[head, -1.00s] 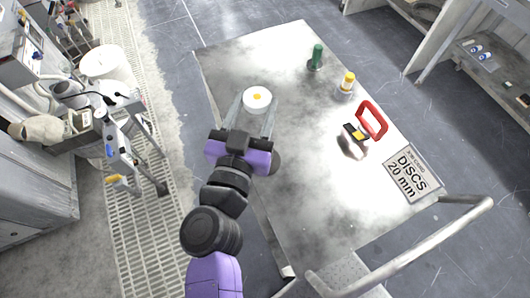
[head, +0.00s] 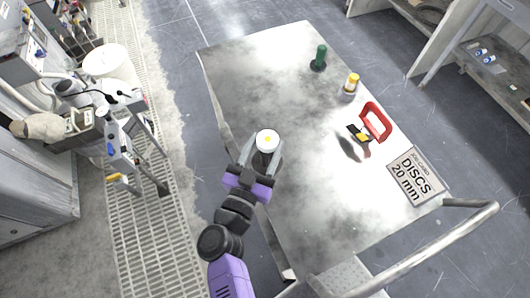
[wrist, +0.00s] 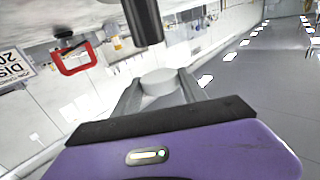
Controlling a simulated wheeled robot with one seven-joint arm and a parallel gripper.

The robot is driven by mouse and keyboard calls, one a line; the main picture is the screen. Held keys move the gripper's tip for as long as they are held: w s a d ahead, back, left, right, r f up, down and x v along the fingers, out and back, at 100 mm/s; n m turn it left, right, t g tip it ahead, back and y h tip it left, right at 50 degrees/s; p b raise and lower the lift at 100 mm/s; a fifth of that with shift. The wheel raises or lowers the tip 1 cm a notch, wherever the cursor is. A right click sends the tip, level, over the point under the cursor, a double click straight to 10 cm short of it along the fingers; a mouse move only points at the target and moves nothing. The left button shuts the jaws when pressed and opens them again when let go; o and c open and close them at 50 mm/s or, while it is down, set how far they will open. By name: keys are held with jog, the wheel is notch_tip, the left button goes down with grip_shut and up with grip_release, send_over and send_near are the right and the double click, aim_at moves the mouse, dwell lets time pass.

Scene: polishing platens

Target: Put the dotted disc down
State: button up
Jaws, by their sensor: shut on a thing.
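The dotted disc (head: 268,139) is a thick white round piece with a small yellow dot on its top. My gripper (head: 267,150) is shut on it, with one grey finger on each side. The disc looks level, over the left part of the grey table (head: 300,200). I cannot tell whether its underside touches the table. In the wrist view the white disc (wrist: 160,80) sits between the fingertips.
A metal rail (head: 420,258) runs along the near end. The table's middle is clear.

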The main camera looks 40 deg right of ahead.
aim_at(265, 157)
jog(key=shift+f, duration=2.05)
jog(key=shift+f, duration=0.2)
jog(key=o, duration=1.3)
jog(key=shift+r, duration=0.1)
